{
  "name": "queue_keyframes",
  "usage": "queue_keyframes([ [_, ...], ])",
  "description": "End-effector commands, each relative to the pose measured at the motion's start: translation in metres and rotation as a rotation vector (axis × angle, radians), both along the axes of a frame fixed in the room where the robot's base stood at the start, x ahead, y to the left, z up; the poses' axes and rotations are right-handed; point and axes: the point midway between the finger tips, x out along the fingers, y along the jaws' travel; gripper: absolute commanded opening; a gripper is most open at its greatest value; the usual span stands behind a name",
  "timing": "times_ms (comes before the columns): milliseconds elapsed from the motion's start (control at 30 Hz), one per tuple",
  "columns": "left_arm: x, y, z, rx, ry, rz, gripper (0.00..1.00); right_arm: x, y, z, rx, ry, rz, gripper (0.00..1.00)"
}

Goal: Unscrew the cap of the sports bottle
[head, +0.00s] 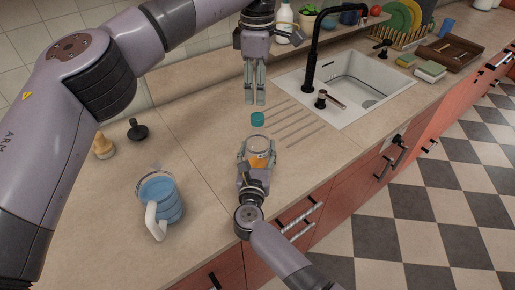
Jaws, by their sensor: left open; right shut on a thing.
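The sports bottle (259,147) is a small clear container with orange contents, near the counter's front edge. My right gripper (257,157) is shut on it from the front, and its fingers hide part of the sides. A teal cap (257,119) shows just above the bottle in the picture. A small gap seems to lie between cap and bottle; I cannot tell whether the cap is on a clear neck or apart. My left gripper (254,99) points down above the cap, open and empty, its fingertips not touching the cap.
A blue-filled pitcher (161,198) with a white handle stands at left front. A dark stopper-like item (137,130) and a wooden one (103,146) stand behind it. The sink (352,85) with black faucet (318,45) is to the right.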

Motion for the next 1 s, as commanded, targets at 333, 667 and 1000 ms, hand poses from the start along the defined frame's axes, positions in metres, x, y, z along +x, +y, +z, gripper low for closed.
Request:
queue_keyframes([
  [333,-0.0003,-0.0006,0.0001,-0.001,0.0,-0.386,0.44,0.0002,0.0002,0.0009,0.0,-0.002,0.0,0.0],
  [667,-0.0007,-0.0005,-0.0002,-0.001,0.001,-1.043,0.44,0.0002,0.0002,0.0009,0.0,-0.002,0.0,0.0],
  [1000,-0.0005,-0.0002,0.0,-0.001,0.0,-1.504,0.44,0.0001,0.0002,0.0009,0.0,-0.002,0.0,0.0],
])
